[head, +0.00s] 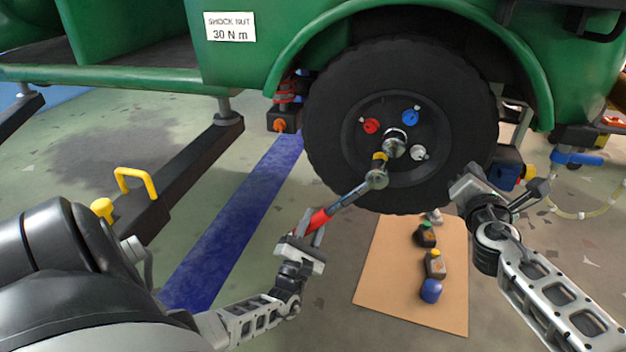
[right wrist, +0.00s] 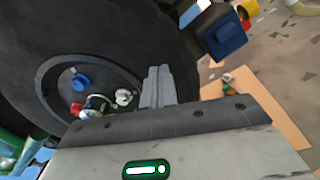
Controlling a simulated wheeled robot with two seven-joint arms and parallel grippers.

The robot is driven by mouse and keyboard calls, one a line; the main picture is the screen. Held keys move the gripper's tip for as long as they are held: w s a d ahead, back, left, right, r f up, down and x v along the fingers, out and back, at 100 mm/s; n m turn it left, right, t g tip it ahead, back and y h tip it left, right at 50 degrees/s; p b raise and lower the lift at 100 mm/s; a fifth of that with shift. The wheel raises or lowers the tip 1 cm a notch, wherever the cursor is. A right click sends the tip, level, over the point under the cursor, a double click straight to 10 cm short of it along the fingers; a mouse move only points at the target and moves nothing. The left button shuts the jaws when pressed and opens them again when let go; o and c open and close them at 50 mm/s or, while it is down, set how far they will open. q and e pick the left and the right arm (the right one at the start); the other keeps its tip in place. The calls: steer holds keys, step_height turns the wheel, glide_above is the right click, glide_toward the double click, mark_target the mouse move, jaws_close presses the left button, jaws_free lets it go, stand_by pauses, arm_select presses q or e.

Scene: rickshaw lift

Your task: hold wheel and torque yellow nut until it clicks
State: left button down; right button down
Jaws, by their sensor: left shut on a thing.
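The black wheel (head: 335,110) hangs under the green body, its hub carrying red, blue and white nuts around a silver centre. The yellow nut (head: 379,156) is at the lower left of the hub, partly hidden by the head of the torque wrench (head: 347,198), which lines up with it. My left gripper (head: 303,246) is shut on the wrench's red handle, below left of the wheel. My right gripper (head: 468,184) is at the tyre's lower right edge. Its fingers (right wrist: 157,86) are together with nothing seen between them; I cannot tell whether they touch the tyre.
A tan mat (head: 390,285) below the wheel holds several small items, including a blue-capped one (head: 430,291). A blue box (head: 505,172) sits right of the tyre. A black lift arm (head: 185,180) with a yellow handle (head: 137,180) stands left. A sign (head: 230,27) reads "SHOCK NUT 30 N m".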

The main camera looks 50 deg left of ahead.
arm_select(q)
steer(key=shift+r, duration=0.1)
arm_select(e)
steer(key=v, duration=0.8)
stand_by(0.5)
arm_select(q)
steer(key=v, duration=1.2)
arm_select(e)
steer(key=shift+r, duration=0.15)
steer(key=shift+d, duration=0.1)
